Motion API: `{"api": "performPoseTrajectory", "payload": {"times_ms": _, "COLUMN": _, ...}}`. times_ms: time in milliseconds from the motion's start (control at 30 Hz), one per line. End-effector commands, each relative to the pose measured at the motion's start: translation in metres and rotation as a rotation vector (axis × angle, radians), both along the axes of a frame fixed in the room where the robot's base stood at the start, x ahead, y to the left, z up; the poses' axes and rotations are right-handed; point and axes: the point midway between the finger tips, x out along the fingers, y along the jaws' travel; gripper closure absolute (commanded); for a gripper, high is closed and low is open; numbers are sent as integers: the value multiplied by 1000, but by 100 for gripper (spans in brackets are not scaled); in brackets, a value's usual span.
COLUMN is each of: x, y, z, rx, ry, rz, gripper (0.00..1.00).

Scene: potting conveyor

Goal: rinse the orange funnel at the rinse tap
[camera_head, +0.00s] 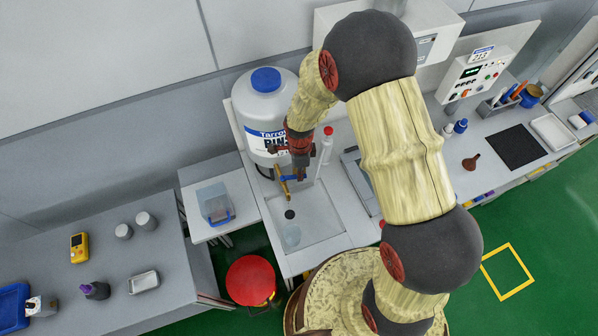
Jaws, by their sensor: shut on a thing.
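My gripper (301,172) is beside the front of a large white rinse bottle, above a shallow sink tray. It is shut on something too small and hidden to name. A brass-yellow tap with a blue lever (284,186) shows right beside the fingertips; I cannot tell whether they touch it. No clearly orange funnel can be made out. A small brown funnel-shaped thing (471,162) stands on the right bench, away from my gripper.
The white bottle (266,105) stands behind. A clear bin (216,203) is left, a red-topped stool (251,281) below. My arm hides part of the bench.

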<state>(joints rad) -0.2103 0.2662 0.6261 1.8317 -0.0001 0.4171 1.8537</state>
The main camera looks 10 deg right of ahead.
Motion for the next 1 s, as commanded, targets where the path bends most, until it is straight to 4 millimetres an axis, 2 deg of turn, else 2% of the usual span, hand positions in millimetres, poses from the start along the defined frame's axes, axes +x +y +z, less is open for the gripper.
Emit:
{"api": "performPoseTrajectory", "payload": {"times_ms": 333, "x": -2, "y": 0, "z": 1, "rx": 0, "ry": 0, "rz": -27, "gripper": 100}}
{"api": "performPoseTrajectory", "payload": {"times_ms": 367, "x": -2, "y": 0, "z": 1, "rx": 0, "ry": 0, "rz": -27, "gripper": 88}}
{"api": "performPoseTrajectory", "payload": {"times_ms": 667, "x": -2, "y": 0, "z": 0, "rx": 0, "ry": 0, "rz": -26, "gripper": 71}}
{"api": "performPoseTrajectory", "payload": {"times_ms": 1000, "x": -1, "y": 0, "z": 2, "rx": 0, "ry": 0, "rz": -26, "gripper": 70}}
